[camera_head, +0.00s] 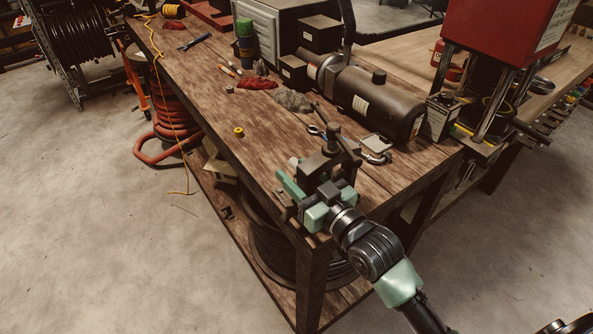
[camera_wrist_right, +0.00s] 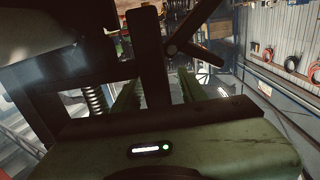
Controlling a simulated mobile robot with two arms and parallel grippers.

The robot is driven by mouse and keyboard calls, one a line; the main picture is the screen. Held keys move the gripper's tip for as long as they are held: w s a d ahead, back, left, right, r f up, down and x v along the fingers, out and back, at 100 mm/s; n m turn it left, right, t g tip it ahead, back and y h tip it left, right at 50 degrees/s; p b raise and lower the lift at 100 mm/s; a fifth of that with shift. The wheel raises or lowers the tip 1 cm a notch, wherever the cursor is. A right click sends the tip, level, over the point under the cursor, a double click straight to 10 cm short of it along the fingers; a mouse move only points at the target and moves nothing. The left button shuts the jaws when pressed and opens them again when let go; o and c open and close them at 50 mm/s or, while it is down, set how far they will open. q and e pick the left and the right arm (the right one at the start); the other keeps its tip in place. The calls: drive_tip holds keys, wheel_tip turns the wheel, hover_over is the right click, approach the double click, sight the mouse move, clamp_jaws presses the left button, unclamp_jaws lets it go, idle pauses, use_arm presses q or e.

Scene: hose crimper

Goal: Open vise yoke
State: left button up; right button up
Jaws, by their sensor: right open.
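The dark vise (camera_head: 318,166) stands on the near corner of the wooden workbench, with its yoke, upright screw and slanted handle bar (camera_head: 335,125) on top. My right gripper (camera_head: 291,184), with green fingers, is at the vise, low on its near side. The fingers are open, and part of them is hidden by the gripper body and the vise. In the right wrist view, the dark yoke frame (camera_wrist_right: 152,70) fills the space just ahead of the two green fingers. I cannot tell whether the fingers touch it. My left gripper is not in view.
The workbench (camera_head: 215,105) holds a black cylindrical machine (camera_head: 380,103), rags, wrenches and a yellow tape roll (camera_head: 239,131) behind the vise. A red press (camera_head: 495,40) stands at the right. A hose coil lies under the bench. The floor in front is clear.

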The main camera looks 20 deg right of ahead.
drive_tip(key=shift+s, duration=0.1)
clamp_jaws()
idle(1.3)
